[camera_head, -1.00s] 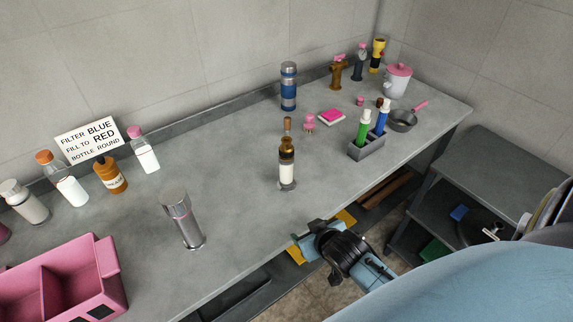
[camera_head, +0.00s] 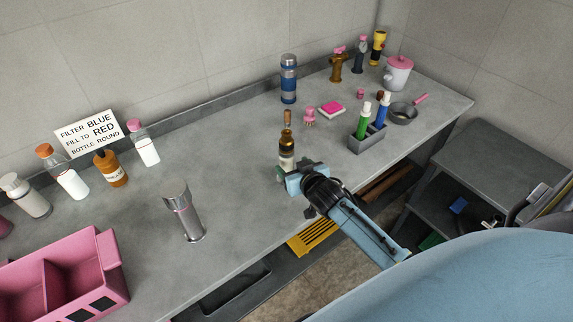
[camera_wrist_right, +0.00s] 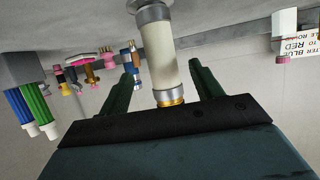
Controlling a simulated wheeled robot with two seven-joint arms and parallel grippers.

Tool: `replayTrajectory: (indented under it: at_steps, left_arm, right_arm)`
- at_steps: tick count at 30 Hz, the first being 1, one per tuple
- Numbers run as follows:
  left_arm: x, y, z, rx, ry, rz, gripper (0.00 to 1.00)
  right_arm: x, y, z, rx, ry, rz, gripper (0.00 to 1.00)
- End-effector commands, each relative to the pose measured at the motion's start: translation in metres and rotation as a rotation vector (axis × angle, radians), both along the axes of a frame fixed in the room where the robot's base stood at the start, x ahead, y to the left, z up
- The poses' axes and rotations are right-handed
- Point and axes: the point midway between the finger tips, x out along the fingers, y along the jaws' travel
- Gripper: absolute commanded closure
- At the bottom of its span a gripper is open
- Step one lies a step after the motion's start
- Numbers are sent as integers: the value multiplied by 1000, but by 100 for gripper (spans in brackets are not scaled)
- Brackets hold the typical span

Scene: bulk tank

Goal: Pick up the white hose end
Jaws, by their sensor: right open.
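An upright piece with a white body, metal collars and a brown top (camera_head: 286,138) stands on the bench; its white body (camera_wrist_right: 160,55) fills the middle of the right wrist view. My right gripper (camera_head: 288,176) is open, with its dark green fingers (camera_wrist_right: 163,75) on either side of that white body. I cannot tell whether they touch it. The head view shows a small white fitting (camera_head: 489,224) on the lower shelf at right, by a dark curved line; it may be the white hose end, but it is partly hidden. My left gripper is not in view.
A grey rack (camera_head: 367,145) with green and blue markers stands right of my gripper. A steel cylinder (camera_head: 184,212) and a pink divided caddy (camera_head: 110,255) are at left. A blue flask (camera_head: 289,80) stands behind. The bench between the cylinder and my gripper is clear.

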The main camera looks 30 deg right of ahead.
Motion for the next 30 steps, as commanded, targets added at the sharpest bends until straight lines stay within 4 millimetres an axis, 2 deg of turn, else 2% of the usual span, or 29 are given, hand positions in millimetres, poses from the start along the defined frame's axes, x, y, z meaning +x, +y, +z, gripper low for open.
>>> replayTrajectory:
  at_steps: [12,22,30]
  left_arm:
    - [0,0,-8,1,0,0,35]
    - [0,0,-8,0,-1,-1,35]
    - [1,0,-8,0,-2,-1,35]
  right_arm:
    - [44,-3,-18,-1,-1,1,35]
    - [48,-4,-19,-1,0,1,35]
    - [47,-4,-19,0,0,1,70]
